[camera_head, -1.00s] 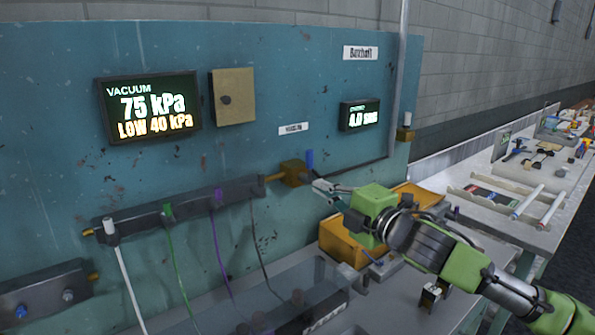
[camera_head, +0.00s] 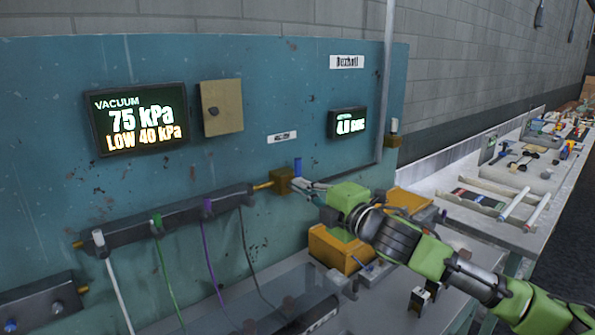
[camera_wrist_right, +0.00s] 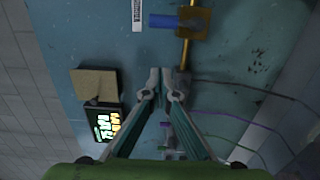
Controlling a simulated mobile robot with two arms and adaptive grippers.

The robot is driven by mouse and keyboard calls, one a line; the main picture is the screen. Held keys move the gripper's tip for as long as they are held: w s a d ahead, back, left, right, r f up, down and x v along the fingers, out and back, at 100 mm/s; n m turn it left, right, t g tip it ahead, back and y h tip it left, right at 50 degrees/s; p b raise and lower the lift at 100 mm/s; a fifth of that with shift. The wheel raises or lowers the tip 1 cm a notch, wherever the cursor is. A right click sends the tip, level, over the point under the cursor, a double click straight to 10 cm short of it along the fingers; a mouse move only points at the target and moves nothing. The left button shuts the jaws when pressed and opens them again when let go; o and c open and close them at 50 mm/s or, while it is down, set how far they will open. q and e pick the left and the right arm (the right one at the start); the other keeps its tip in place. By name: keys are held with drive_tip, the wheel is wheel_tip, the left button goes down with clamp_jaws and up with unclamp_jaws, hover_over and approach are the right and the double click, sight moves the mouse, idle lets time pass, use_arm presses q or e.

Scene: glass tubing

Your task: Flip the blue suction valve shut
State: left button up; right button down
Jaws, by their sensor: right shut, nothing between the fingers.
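The suction valve is a brass block (camera_head: 280,182) on the blue panel with a blue lever (camera_head: 298,166) standing upright at its right. In the right wrist view the lever (camera_wrist_right: 164,21) points left from the brass block (camera_wrist_right: 194,23). My right gripper (camera_head: 297,184) is shut and empty, with its tips close to the valve, just below the lever. In the right wrist view its fingertips (camera_wrist_right: 165,74) are together, with a visible gap in the picture to the lever. Whether they touch the block is unclear. My left gripper is out of view.
A dark manifold (camera_head: 165,216) with white, green and purple-topped fittings and hanging tubes runs left of the valve. The vacuum display (camera_head: 138,118) reads 75 kPa. An orange bin (camera_head: 340,248) sits beneath my right arm. A bench with tools (camera_head: 480,180) extends right.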

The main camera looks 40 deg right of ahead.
sight(297, 172)
drive_tip(key=w+d+p, duration=0.1)
drive_tip(key=w, duration=0.1)
drive_tip(key=w+p, duration=0.2)
drive_tip(key=w+d+p, duration=0.1)
drive_tip(key=w, duration=0.2)
drive_tip(key=shift+d+r, duration=0.1)
drive_tip(key=shift+d, duration=0.7)
drive_tip(key=shift+w, duration=0.1)
drive_tip(key=shift+a, duration=0.1)
